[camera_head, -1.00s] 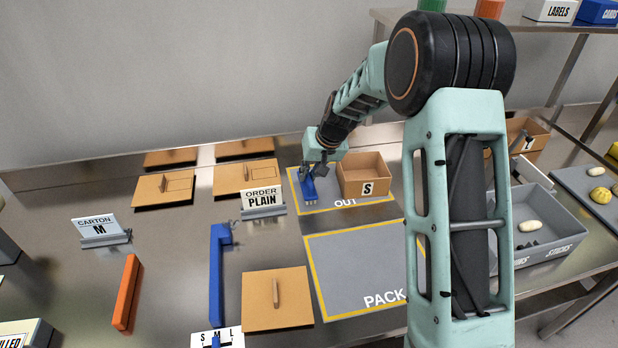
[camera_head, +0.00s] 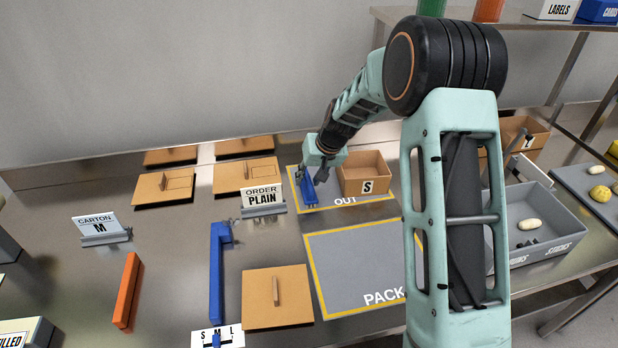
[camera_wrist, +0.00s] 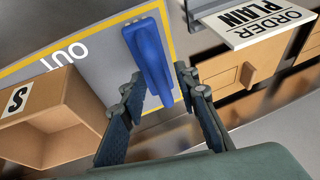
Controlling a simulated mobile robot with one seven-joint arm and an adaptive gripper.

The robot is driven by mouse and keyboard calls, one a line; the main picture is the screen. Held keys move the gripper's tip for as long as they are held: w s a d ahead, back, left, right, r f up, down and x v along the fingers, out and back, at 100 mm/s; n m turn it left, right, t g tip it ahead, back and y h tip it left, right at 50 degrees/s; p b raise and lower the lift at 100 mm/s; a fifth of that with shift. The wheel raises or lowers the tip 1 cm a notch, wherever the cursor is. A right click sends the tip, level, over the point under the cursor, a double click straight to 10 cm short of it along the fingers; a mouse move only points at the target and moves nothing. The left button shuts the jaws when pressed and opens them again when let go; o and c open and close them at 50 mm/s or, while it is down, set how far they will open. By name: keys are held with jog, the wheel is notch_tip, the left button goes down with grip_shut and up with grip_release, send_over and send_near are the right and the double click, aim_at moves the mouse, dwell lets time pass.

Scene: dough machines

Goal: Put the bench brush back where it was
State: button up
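The bench brush (camera_head: 308,190) is blue and lies at the left part of the grey OUT mat (camera_head: 345,205), left of a small carton marked S. In the wrist view the brush (camera_wrist: 148,50) points away from my gripper (camera_wrist: 158,75). Its near end shows between the two fingers, with narrow gaps on both sides. My gripper is open. In the head view my gripper (camera_head: 312,172) is at the brush's far end, and its fingers are partly hidden there.
The S carton (camera_head: 364,177) stands open close to the right of the brush. The ORDER PLAIN sign (camera_head: 263,198) stands close to the left. A blue L-shaped bar (camera_head: 216,275), an orange bar (camera_head: 127,290) and a lidded board (camera_head: 277,298) lie nearer. The PACK mat (camera_head: 360,265) is empty.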

jog(key=v, duration=1.2)
jog(key=shift+r+b, duration=0.15)
jog(key=shift+b, duration=0.25)
